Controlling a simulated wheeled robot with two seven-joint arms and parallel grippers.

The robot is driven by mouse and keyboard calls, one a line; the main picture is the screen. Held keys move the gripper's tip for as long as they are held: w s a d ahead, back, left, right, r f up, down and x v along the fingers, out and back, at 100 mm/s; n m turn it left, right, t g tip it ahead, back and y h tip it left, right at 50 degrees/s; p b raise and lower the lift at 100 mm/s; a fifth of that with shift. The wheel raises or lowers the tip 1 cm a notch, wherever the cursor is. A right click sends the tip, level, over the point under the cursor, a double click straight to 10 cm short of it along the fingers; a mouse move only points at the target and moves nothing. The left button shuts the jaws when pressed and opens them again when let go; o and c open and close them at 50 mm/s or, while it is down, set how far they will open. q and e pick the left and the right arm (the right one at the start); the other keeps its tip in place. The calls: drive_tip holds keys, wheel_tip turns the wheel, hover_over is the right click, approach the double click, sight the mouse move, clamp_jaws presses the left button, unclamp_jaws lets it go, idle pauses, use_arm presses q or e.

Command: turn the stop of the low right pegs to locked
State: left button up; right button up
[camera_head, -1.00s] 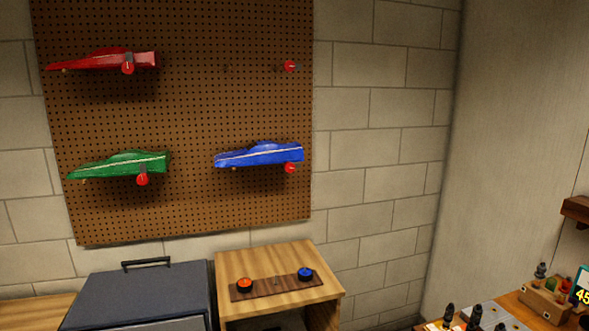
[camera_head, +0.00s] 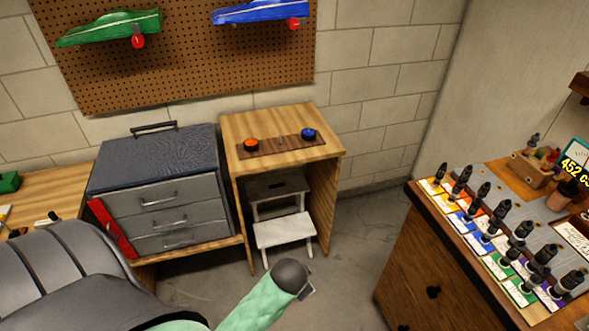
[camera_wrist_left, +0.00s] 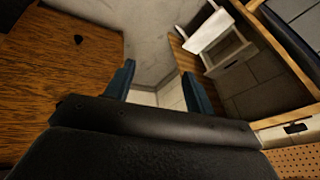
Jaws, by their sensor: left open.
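The blue car (camera_head: 254,11) sits on the low right pegs of the brown pegboard at the top of the head view. The red stop (camera_head: 293,22) of those pegs is under the car's right end; its turned state is too small to tell. A green forearm of mine with a dark end (camera_head: 291,274) reaches up from the bottom of the head view, far below the pegboard. In the left wrist view my left gripper (camera_wrist_left: 158,70) is open, its two blue-grey fingers apart with nothing between them. My right gripper is not in view.
The green car (camera_head: 108,27) hangs at the low left with its own red stop (camera_head: 138,41). Below stand a grey drawer cabinet (camera_head: 162,200) and a wooden stand (camera_head: 270,122) with orange and blue buttons. A white stool (camera_head: 285,232) and a bench (camera_head: 398,270) are nearby.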

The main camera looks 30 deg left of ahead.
use_arm(q)
drive_tip(key=w+a+r+m+t+y, duration=0.1)
drive_tip(key=w+a+r, duration=0.25)
drive_tip(key=w, duration=0.35)
drive_tip(key=w+a+r+m+t+y, duration=0.1)
drive_tip(key=w+a+r+m, duration=0.15)
drive_tip(key=w+r, duration=0.35)
drive_tip(key=w+a+r+m+t+y, duration=0.1)
drive_tip(key=w+a+r+y, duration=0.2)
drive_tip(key=w, duration=0.5)
drive_tip(key=m+t+y, duration=0.4)
drive_tip(key=m+y, duration=0.3)
approach(295, 25)
drive_tip(key=x, duration=0.3)
drive_tip(key=p+x, duration=0.1)
drive_tip(key=x, duration=0.2)
drive_tip(key=p+x, duration=0.2)
drive_tip(key=x, duration=0.1)
drive_tip(key=shift+r, duration=0.25)
drive_tip(key=shift+w+a+f+p, duration=0.15)
drive_tip(key=shift+w+a+p, duration=0.3)
drive_tip(key=shift+w+a, duration=0.05)
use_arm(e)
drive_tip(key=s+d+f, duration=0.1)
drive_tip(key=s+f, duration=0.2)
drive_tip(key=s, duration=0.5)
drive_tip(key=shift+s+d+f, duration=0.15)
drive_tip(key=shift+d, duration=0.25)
